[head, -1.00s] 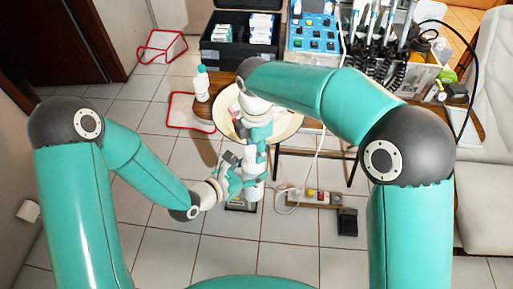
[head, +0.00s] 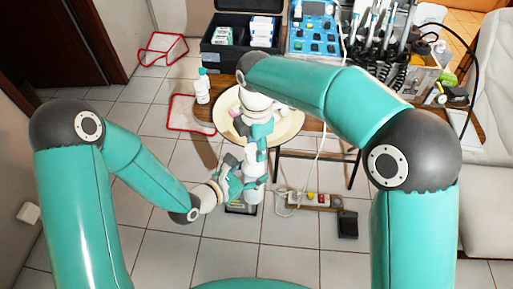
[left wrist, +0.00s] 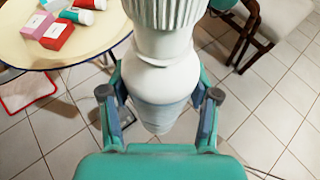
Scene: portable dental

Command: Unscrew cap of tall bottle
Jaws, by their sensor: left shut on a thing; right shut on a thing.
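The tall white bottle (head: 251,192) stands upright between my two grippers, in front of the round table. My left gripper (head: 237,183) is shut around its body from the left. In the left wrist view the fingers (left wrist: 158,115) flank the white bottle (left wrist: 165,78), which narrows towards its lower end. A white ribbed cap (left wrist: 168,12) fills the top of that view above the bottle. My right gripper (head: 257,138) reaches down from above and is shut at the bottle's upper end. Its grip there is small and partly hidden in the head view; I cannot tell whether cap and bottle touch.
A round cream table (head: 287,130) lies behind the grippers. Another white bottle (head: 202,90) with a teal cap stands on the wooden tabletop to the left. A black case (head: 211,55) and a blue instrument box (head: 296,47) stand behind. A power strip (head: 302,199) lies on the floor.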

